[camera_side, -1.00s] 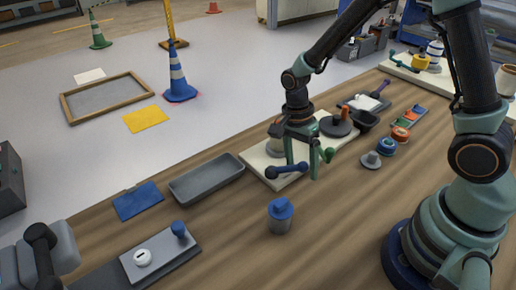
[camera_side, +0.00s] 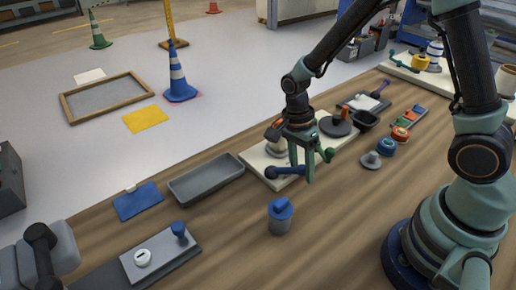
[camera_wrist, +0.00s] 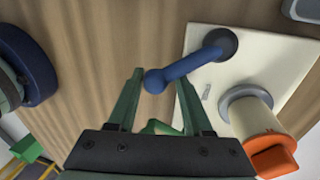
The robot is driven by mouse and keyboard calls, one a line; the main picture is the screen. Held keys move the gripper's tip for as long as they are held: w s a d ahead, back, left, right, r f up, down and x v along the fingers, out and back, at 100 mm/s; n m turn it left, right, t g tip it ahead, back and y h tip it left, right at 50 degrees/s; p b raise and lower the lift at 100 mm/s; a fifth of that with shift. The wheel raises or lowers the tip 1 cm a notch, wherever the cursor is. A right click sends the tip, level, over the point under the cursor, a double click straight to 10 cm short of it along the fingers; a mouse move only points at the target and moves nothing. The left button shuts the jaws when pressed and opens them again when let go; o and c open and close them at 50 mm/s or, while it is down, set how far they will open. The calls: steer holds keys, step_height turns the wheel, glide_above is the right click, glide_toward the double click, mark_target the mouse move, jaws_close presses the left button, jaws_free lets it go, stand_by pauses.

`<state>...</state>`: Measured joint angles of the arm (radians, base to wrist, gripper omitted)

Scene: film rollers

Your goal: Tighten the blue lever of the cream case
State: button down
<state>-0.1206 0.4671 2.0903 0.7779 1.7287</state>
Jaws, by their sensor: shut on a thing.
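The cream case (camera_side: 252,159) is a flat cream slab on the wooden bench, also on the right of the wrist view (camera_wrist: 290,55). Its blue lever (camera_side: 283,171) lies low over the near end of the slab. In the wrist view the lever (camera_wrist: 190,66) runs from a dark round pivot to a ball knob at its lower left. My gripper (camera_side: 302,178) is shut on the knob end, with the green fingers (camera_wrist: 160,84) on either side of the knob. The fingers partly hide the lever end in the side view.
A blue-capped jar (camera_side: 280,216) stands in front. A grey tray (camera_side: 206,178) lies to the left, and round knobs (camera_side: 386,147) to the right.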

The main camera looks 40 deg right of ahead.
mark_target(291, 170)
steer(key=shift+s+a+m, duration=0.25)
steer(key=shift+a+m, duration=0.75)
steer(key=shift+m, duration=0.4)
steer(key=shift+c, duration=1.8)
jaws_free()
steer(key=shift+d, duration=0.1)
steer(key=shift+s, duration=0.1)
step_height(291, 170, up, 12)
steer(key=w, duration=0.2)
steer(key=shift+a, duration=0.2)
